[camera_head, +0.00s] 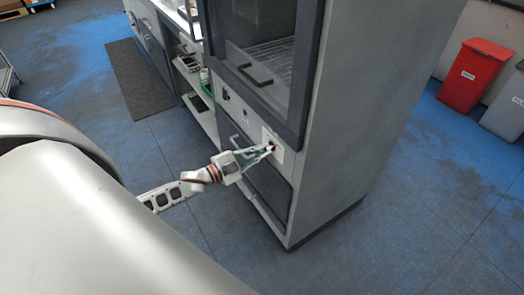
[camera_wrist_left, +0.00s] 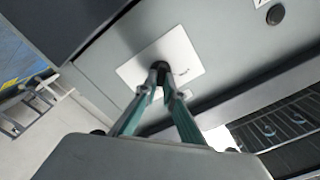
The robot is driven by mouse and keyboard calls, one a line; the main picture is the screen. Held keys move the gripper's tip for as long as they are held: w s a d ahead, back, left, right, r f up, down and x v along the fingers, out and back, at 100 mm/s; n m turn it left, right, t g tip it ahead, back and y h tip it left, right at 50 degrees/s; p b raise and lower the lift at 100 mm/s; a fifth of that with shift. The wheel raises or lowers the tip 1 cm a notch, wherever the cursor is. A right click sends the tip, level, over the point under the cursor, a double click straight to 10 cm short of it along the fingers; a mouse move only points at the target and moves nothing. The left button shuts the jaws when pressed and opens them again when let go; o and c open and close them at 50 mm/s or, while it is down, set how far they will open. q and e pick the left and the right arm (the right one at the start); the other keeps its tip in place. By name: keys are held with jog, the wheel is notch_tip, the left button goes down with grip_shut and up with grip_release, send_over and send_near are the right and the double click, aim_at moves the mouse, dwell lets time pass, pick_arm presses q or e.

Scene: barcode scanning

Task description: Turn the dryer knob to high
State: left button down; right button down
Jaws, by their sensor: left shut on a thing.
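The dryer (camera_head: 345,120) is a tall grey cabinet with a dark-framed window door above a control strip. Its black knob (camera_wrist_left: 162,69) sits on a white plate (camera_wrist_left: 190,55), which also shows in the head view (camera_head: 277,156). My left gripper (camera_head: 267,150) reaches the plate from the left. In the left wrist view its fingertips (camera_wrist_left: 159,75) are closed on the knob and hide part of it. The small print on the plate is too blurred to read. My right gripper is not in view.
A dark door handle (camera_head: 254,76) sticks out above the control strip. A lower drawer front (camera_head: 268,185) lies below it. A shelf unit (camera_head: 195,85) stands to the left. A red bin (camera_head: 473,75) stands at the far right. The blue-grey floor right of the dryer is clear.

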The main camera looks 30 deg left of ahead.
pick_arm(q)
jog(key=c, duration=2.2)
grip_release()
jog(key=shift+o, duration=0.2)
jog(key=shift+s, duration=0.1)
jog(key=v, duration=1.2)
jog(key=shift+d, duration=0.15)
